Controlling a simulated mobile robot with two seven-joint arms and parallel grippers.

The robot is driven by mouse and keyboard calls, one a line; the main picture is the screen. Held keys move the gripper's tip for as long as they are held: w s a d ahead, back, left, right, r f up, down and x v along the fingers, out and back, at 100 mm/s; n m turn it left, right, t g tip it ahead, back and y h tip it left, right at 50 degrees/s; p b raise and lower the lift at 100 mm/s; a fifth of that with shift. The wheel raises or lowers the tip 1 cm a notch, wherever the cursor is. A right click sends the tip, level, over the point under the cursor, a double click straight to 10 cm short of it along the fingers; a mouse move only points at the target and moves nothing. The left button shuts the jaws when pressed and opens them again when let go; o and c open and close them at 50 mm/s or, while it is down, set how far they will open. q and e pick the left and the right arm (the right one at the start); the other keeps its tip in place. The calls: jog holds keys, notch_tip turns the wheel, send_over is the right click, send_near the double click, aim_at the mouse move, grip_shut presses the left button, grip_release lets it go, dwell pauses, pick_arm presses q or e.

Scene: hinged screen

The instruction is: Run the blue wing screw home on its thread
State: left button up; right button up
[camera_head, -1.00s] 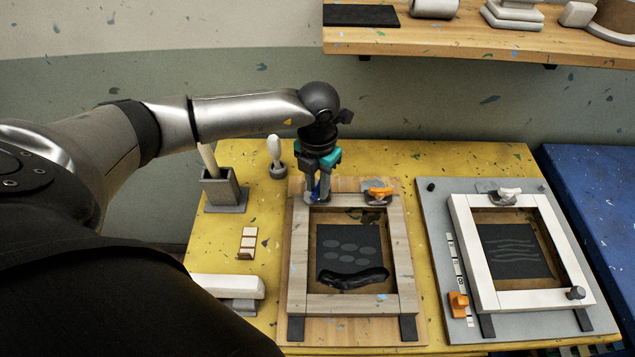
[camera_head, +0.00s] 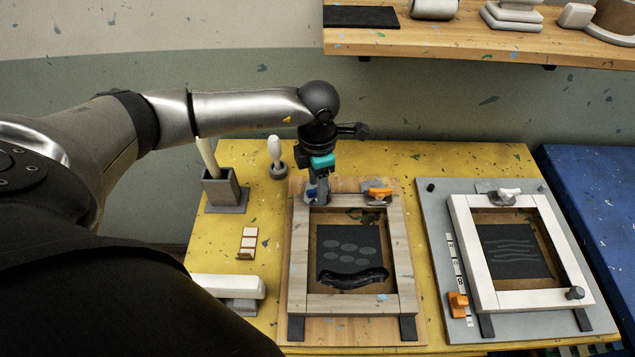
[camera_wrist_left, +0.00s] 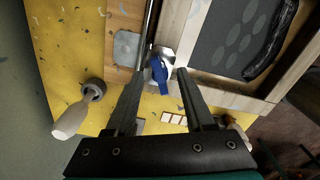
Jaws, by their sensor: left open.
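The blue wing screw (camera_head: 311,192) sits at the back left corner of the left wooden screen frame (camera_head: 298,250), mostly hidden by my gripper in the head view. In the left wrist view the blue wing screw (camera_wrist_left: 159,74) shows upright on a pale metal hinge clamp, between the fingertips. My left gripper (camera_head: 318,197) points down over it. Its fingers stand apart on either side of the wing in the wrist view (camera_wrist_left: 164,76), with a gap visible. How far the screw is down its thread cannot be told. My right gripper is not in view.
An orange wing screw (camera_head: 380,191) is on the other hinge clamp at the back right of the frame. A second screen (camera_head: 459,230) stands on a grey board. A grey holder (camera_head: 221,188) and a white-handled tool (camera_head: 274,150) stand left. A shelf (camera_head: 440,40) hangs above.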

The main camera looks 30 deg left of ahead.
pick_arm(q)
notch_tip(320, 180, up, 4)
jog(key=shift+f+p, duration=0.25)
jog(key=shift+p, duration=0.9)
jog(key=shift+f, duration=0.1)
